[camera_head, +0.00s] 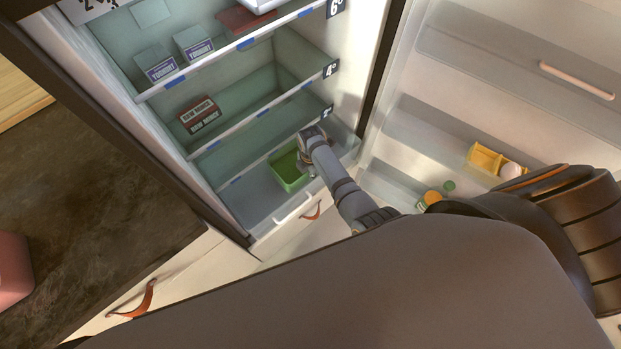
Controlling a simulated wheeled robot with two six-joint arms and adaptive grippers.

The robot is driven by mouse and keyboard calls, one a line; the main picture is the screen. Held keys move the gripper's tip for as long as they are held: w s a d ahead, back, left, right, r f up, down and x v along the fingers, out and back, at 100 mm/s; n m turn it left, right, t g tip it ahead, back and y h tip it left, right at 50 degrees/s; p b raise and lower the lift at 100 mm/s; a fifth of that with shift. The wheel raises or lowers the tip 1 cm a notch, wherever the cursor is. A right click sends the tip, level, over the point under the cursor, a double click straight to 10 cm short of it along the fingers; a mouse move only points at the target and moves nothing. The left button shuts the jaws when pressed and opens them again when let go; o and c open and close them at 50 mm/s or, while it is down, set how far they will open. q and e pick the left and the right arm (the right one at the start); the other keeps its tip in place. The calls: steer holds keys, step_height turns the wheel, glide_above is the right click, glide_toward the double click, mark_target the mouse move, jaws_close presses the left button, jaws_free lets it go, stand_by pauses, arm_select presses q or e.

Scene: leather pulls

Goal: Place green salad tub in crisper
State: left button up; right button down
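The green salad tub (287,178) is inside the crisper (249,204) at the bottom of the open fridge, toward its right half. Its inside looks empty from here. My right gripper (309,171) points down at the tub's right edge, overlapping its rim in the picture. The gripper is small and partly hides that edge, so I cannot tell whether its fingers are closed on the rim or apart. I also cannot tell whether the tub rests on the crisper floor. My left gripper is out of view.
Shelves above the crisper hold yogurt boxes (194,44) and a red-and-white carton (199,115). The open fridge door (450,110) at the right has a yellow egg holder (484,158) in it. A dark counter (90,200) lies at the left.

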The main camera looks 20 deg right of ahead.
steer(key=shift+w+f, duration=0.1)
steer(key=shift+f, duration=0.8)
steer(key=shift+r, duration=0.25)
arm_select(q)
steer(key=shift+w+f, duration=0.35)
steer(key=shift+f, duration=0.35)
arm_select(e)
steer(key=shift+f, duration=0.1)
steer(key=shift+f, duration=0.5)
steer(key=c, duration=1.8)
jaws_free()
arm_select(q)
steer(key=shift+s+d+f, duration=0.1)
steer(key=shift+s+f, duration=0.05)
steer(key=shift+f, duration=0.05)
